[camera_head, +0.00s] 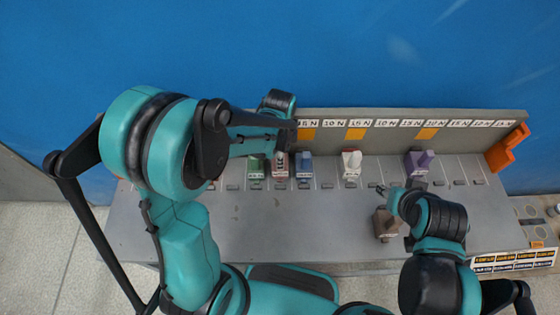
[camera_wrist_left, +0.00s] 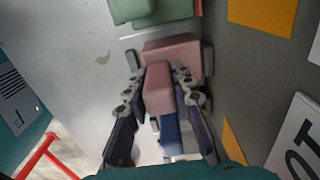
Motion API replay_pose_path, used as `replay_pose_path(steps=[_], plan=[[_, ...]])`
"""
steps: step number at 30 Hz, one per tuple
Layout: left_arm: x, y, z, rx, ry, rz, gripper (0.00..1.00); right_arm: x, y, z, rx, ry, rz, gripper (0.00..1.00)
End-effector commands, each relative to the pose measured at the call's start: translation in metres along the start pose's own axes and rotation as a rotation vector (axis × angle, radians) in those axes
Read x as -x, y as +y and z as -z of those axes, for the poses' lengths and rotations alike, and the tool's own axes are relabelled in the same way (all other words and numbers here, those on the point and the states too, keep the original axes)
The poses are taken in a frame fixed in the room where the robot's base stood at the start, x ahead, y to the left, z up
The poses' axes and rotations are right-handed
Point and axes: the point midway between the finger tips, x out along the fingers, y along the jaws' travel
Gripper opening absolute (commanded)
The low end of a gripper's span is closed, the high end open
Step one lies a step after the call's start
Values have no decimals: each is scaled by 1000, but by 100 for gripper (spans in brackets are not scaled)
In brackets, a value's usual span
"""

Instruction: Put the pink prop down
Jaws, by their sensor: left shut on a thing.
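The pink prop (camera_head: 279,168) stands in the row on the grey bench, between a green block and a blue block. In the left wrist view the pink prop (camera_wrist_left: 158,92) fills the space between my left fingers, with its wider part beyond the fingertips. My left gripper (camera_wrist_left: 158,80) is shut on its narrow part. In the head view my left gripper (camera_head: 283,140) comes in over the prop from behind and partly hides it. I cannot tell whether its base touches the bench. My right gripper (camera_head: 388,192) hangs over the bench near a brown block; its fingers are too small to read.
A green block (camera_head: 255,166) and a blue block (camera_head: 304,165) stand close on either side. A white-and-red block (camera_head: 351,163), a purple block (camera_head: 421,161) and a brown block (camera_head: 386,226) are farther right. A labelled back panel (camera_head: 390,130) rises behind. The bench's front middle is clear.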

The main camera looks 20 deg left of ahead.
Motion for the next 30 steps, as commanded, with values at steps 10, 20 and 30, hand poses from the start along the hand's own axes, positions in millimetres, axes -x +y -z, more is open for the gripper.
replay_pose_path(steps=[10, 20, 30], plan=[[-7, 0, 0, 0, 0, 0, 0, -3, 0, -2, 0, 0, 0, 40], [-8, 0, 0, 0, 0, 0, 44, -4, 0, -3, 0, 0, 0, 40], [18, 1, 0, 0, 0, 0, 44, 6, 0, 4, 0, 0, 0, 40]])
